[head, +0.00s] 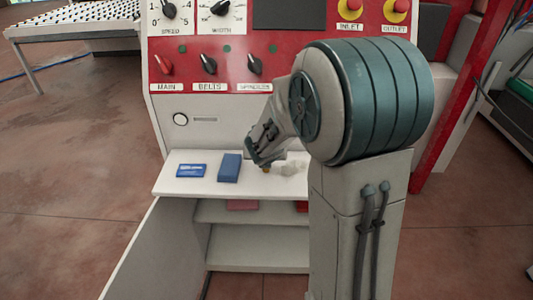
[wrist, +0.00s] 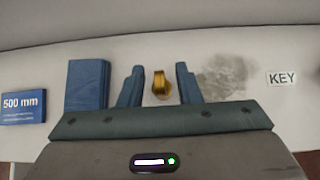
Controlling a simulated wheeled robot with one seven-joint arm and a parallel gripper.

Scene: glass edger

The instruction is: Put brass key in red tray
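The brass key (wrist: 161,85) is a small gold-coloured piece on the white ledge. In the wrist view it shows between the two blue fingers of my gripper (wrist: 160,84), with a gap on each side. My gripper is open and holds nothing. In the head view my gripper (head: 260,158) is low over the ledge, and a bit of the brass key (head: 266,169) shows just below it. Two red pieces, one pinkish (head: 242,204) and one darker (head: 301,206), show on the shelf under the ledge. I cannot tell which is the red tray.
On the white ledge (head: 180,188), a blue block (head: 229,168) and a blue "500 mm" card (head: 191,170) lie left of my gripper. A grey smudge (wrist: 225,75) and a KEY label (wrist: 281,78) are to the right. An open cabinet door (head: 155,250) stands at the lower left.

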